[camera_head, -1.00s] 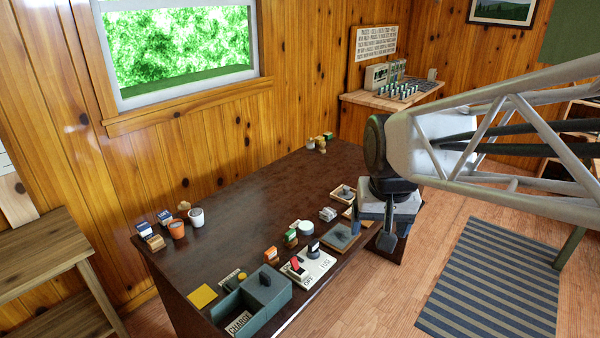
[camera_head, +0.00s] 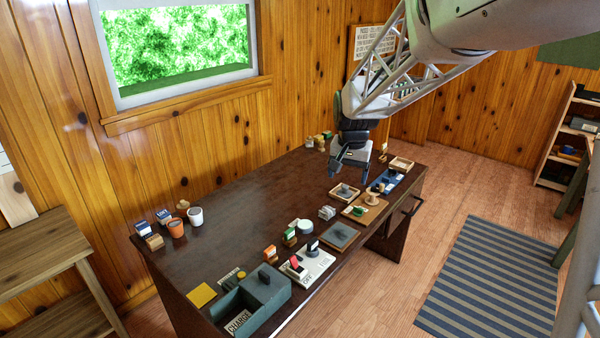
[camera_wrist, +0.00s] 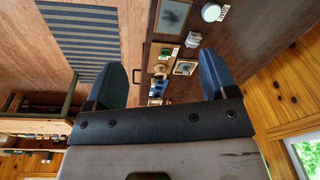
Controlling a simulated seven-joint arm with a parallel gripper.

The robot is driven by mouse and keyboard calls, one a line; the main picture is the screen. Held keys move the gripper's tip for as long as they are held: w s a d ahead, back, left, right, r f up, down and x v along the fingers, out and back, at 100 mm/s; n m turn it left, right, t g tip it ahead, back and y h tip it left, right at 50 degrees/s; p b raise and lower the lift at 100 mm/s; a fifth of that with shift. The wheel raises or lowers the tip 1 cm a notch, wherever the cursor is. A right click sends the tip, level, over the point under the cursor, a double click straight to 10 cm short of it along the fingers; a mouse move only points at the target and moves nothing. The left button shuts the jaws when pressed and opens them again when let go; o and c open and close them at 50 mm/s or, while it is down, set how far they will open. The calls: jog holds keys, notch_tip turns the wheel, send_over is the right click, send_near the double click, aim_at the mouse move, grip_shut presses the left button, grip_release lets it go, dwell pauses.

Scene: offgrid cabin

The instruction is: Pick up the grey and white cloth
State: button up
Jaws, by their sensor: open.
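A small grey and white folded bundle (camera_head: 327,212), which looks like the cloth, lies on the dark desk (camera_head: 240,210) near its right edge. It also shows in the wrist view (camera_wrist: 193,40), top centre. It is too small to make out its folds. My gripper (camera_head: 345,170) is above the far part of the desk, behind the bundle and apart from it. In the wrist view my gripper's fingers (camera_wrist: 160,78) are spread wide with nothing between them.
A grey square pad (camera_head: 340,236), a white switch plate (camera_head: 307,265) and a round white-topped item (camera_head: 305,227) lie close to the bundle. Wooden trays (camera_head: 344,193) and small items stand beyond it. A grey box (camera_head: 265,290) is at the near end. The desk's middle is bare.

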jog(key=w+f+m, duration=0.2)
jog(key=w+f, duration=0.8)
jog(key=w, duration=0.6)
jog(key=m+g, duration=0.1)
jog(key=m, duration=0.1)
send_over(327, 209)
notch_tip(327, 209, down, 17)
jog(key=shift+d+r, duration=0.15)
jog(key=shift+r, duration=0.05)
jog(key=shift+w+f+m, duration=0.25)
jog(key=shift+f+m, duration=0.05)
jog(key=shift+f, duration=1.25)
jog(key=shift+f, duration=0.1)
jog(key=shift+s+f, duration=0.1)
jog(key=shift+f, duration=2.4)
